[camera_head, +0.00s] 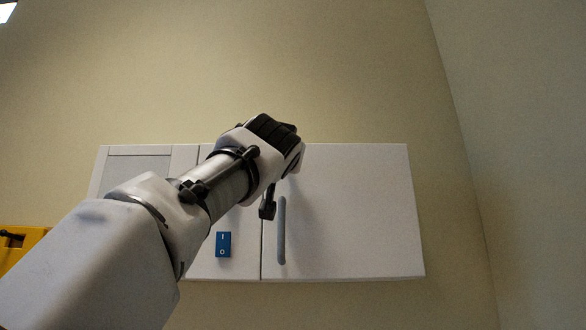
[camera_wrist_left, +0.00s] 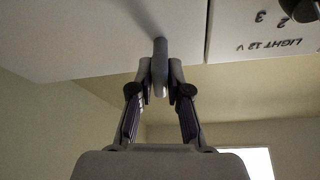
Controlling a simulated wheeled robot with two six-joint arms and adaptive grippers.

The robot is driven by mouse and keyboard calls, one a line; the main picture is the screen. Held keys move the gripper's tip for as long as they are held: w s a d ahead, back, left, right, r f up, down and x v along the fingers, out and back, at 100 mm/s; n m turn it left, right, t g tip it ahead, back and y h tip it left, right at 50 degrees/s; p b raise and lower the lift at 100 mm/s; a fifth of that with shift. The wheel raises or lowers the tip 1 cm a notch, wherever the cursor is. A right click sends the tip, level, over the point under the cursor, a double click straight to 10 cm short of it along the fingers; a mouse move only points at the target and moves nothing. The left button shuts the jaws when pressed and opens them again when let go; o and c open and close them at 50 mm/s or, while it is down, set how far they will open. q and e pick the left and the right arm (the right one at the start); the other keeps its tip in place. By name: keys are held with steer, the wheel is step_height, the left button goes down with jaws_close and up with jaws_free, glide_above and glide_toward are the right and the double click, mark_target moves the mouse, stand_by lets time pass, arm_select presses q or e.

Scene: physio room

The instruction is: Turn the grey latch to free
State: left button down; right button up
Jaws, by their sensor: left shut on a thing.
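The grey latch (camera_wrist_left: 160,58) shows as a short rounded bar on the white cabinet door in the left wrist view. My left gripper (camera_wrist_left: 160,82) is shut on it, one finger on each side. In the head view my left gripper (camera_head: 268,207) reaches across the front of the cabinet. A long upright grey bar (camera_head: 282,238) shows just right of its fingertip on the door. I cannot tell from the head view whether this bar is the gripped part, as the hand hides the contact. My right gripper is not in view.
The white wall cabinet (camera_head: 350,215) has a blue switch (camera_head: 223,244) left of the door gap. A panel marked LIGHT 12 V (camera_wrist_left: 268,45) has a black knob (camera_wrist_left: 302,8), upside down in the wrist view. A yellow object (camera_head: 22,240) is at far left. Wall space right is clear.

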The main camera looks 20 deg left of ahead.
arm_select(q)
steer(key=shift+n+y, duration=1.2)
steer(key=shift+n, duration=1)
steer(key=c, duration=1.1)
jaws_free()
steer(key=shift+w+f, duration=0.1)
steer(key=shift+c, duration=0.2)
